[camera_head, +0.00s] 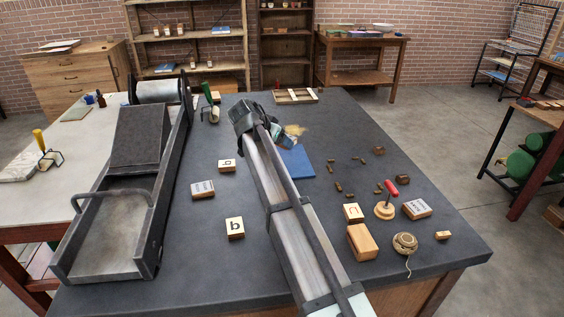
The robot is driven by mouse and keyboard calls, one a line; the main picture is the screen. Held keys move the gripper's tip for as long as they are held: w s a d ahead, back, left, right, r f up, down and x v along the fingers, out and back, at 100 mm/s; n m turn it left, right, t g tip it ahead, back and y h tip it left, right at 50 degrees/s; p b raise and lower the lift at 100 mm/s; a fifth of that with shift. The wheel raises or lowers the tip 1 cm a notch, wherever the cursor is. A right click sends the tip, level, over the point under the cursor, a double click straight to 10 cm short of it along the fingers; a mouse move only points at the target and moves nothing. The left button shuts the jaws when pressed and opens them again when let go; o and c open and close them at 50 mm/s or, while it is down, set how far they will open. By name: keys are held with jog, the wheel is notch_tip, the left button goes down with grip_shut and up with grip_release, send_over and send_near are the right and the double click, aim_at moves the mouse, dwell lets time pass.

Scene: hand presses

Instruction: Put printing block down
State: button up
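Several wooden printing blocks lie on the dark table (200,262): one with a letter g (227,165), one with a letter b (235,228), and one marked like a c or n (352,212). Grey-faced blocks with text lie left of my arm (202,189) and at the right (417,209). A plain wooden block (362,241) lies near the front right. My gripper (287,138) is over the table's back middle, beside a blue sheet (296,162). My arm's end hides most of it. I cannot tell its opening or whether it holds a block.
A metal hand press (137,190) fills the table's left side. A red-handled tool (386,204), a twine roll (405,243), a small wooden piece (443,235) and several tiny brown pieces (379,151) lie at right. A divided tray (296,96) is at the back edge.

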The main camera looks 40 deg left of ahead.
jog(key=shift+s+a+f, duration=0.35)
jog(key=shift+f, duration=1.35)
jog(key=shift+s+a+f, duration=0.3)
jog(key=shift+a+f, duration=0.1)
jog(key=shift+f, duration=1.25)
jog(key=shift+s+a+f, duration=0.35)
jog(key=shift+f, duration=1.35)
jog(key=shift+f, duration=0.2)
jog(key=o, duration=1.2)
jog(key=shift+r, duration=0.2)
jog(key=v, duration=1.2)
jog(key=shift+d, duration=0.25)
jog(key=shift+c, duration=0.5)
